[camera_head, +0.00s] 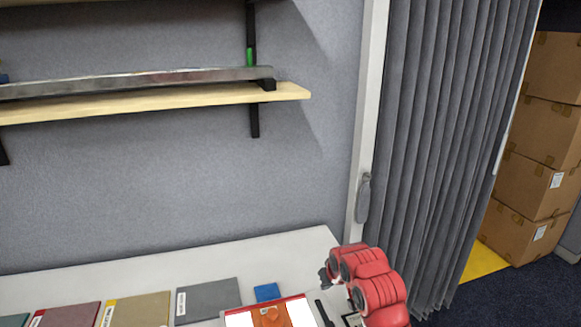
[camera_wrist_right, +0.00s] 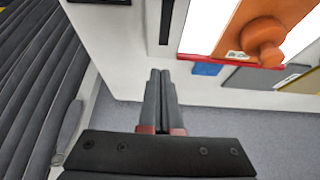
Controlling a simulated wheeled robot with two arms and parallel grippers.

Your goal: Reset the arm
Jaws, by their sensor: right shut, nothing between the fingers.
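My right arm, red, reaches in at the bottom right of the head view, beside the table's right end. My right gripper (camera_wrist_right: 160,95) shows best in the right wrist view, where its two dark fingers are together with nothing between them. The fingers point over the white table (camera_wrist_right: 115,45). In the head view the right fingers are hard to make out beside the red arm. My left gripper does not show in either view.
The table (camera_head: 285,255) holds a grey book (camera_head: 208,299), a tan book (camera_head: 135,311), a red book (camera_head: 70,316), a blue item (camera_head: 267,292) and an orange object (camera_head: 270,316) on a white panel. A shelf (camera_head: 160,99), grey curtain (camera_head: 430,130) and stacked boxes (camera_head: 530,200) stand behind.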

